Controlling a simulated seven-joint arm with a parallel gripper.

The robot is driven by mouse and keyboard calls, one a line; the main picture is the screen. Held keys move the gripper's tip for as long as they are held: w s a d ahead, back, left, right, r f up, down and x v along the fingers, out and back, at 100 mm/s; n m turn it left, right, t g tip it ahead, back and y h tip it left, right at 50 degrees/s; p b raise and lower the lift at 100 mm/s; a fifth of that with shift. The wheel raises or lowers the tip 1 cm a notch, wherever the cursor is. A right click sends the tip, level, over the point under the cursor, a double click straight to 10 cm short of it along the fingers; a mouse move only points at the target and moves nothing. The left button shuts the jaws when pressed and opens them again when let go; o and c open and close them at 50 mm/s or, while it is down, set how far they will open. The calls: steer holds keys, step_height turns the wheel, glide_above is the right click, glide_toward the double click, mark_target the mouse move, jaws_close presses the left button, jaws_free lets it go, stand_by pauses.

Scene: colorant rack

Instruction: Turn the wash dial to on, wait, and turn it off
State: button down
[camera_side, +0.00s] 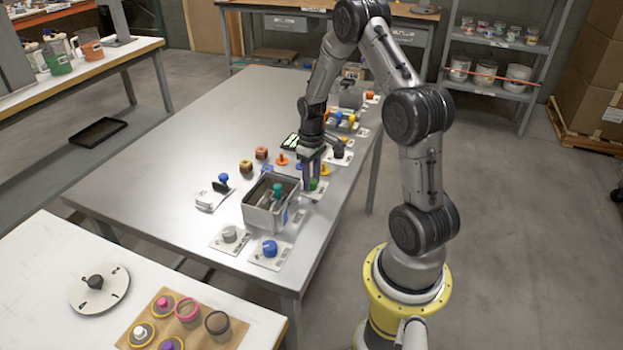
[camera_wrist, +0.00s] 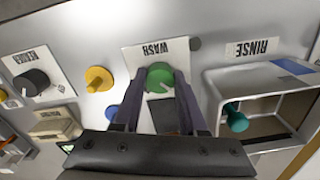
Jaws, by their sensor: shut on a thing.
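The wash dial is a round green knob (camera_wrist: 160,77) on a white plate labelled WASH (camera_wrist: 158,52), upside down in the wrist view. A pale pointer mark shows on its face. In the side view the green knob (camera_side: 313,184) sits on the table past the grey bin. My gripper (camera_wrist: 158,82) is over the dial with a finger on each side, shut on the green knob. It also shows in the side view (camera_side: 309,182), pointing down. A dark square on the plate beside the knob is partly hidden between the fingers.
A grey bin (camera_side: 262,215) with a teal-handled tool stands close to the dial, by the RINSE label (camera_wrist: 255,47). A black READER knob (camera_wrist: 31,82) and a yellow peg (camera_wrist: 98,78) are on the other side. A blue knob (camera_side: 269,247) sits near the table's front edge.

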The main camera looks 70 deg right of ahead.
steer(key=shift+r+n, duration=0.1)
steer(key=shift+n, duration=0.4)
steer(key=shift+c, duration=2.2)
jaws_free()
step_height(320, 180, up, 14)
